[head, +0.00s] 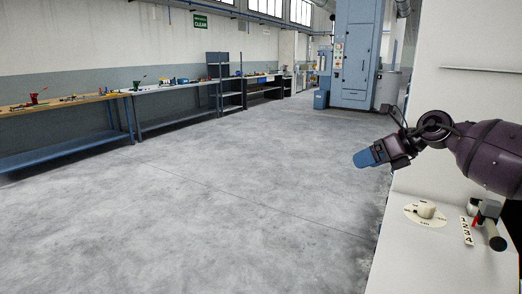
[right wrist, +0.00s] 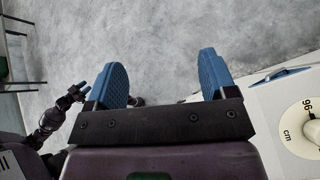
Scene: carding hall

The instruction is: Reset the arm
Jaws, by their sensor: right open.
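My right arm, dark purple, comes in from the right in the head view above a pale panel. Its gripper (head: 368,158) has blue fingers and points left over the floor, clear of the panel. In the right wrist view the two blue fingers (right wrist: 162,80) stand wide apart with only floor between them, so it is open and empty. My left gripper (right wrist: 72,97) shows small at the left of the right wrist view; its jaw gap is too small to judge. The left arm is outside the head view.
The pale panel (head: 415,258) at lower right carries a round dial with a knob (head: 426,210), a labelled strip (head: 466,231) and a black-ended handle (head: 494,234). Workbenches (head: 62,105) line the left wall. A blue-grey machine (head: 355,60) stands behind. The middle floor is clear.

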